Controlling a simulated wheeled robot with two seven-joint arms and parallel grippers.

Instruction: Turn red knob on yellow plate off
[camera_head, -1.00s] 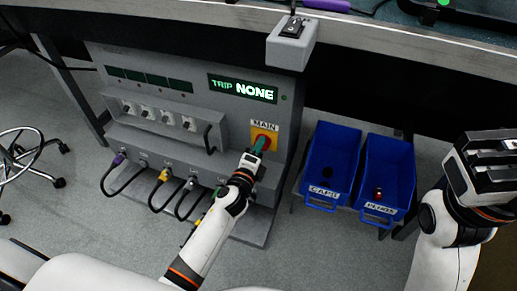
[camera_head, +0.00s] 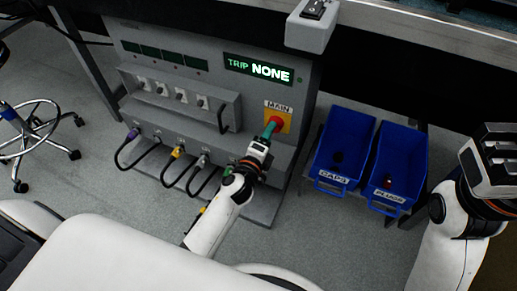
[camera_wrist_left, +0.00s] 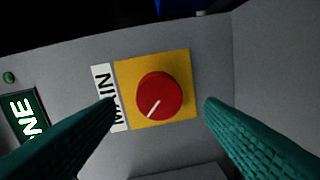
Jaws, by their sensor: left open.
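The red knob (camera_wrist_left: 160,96) is round with a white pointer line and sits on a yellow plate (camera_wrist_left: 184,62) beside the MAIN label. In the left wrist view its line points to the lower left. In the head view the knob (camera_head: 276,120) and plate (camera_head: 286,124) are on the right of the grey panel. My left gripper (camera_head: 268,131) is open in front of the knob, teal fingers on either side of it in the wrist view; contact cannot be told. My right gripper (camera_head: 497,148) is at the far right, away from the panel, its fingers unclear.
The grey panel (camera_head: 305,95) has a green TRIP NONE display (camera_head: 258,71), a handle (camera_head: 223,117) and several plugged cables below. Blue bins marked CAPS (camera_head: 343,140) and PLUGS (camera_head: 401,155) stand to its right. A grey switch box (camera_head: 312,35) juts out above.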

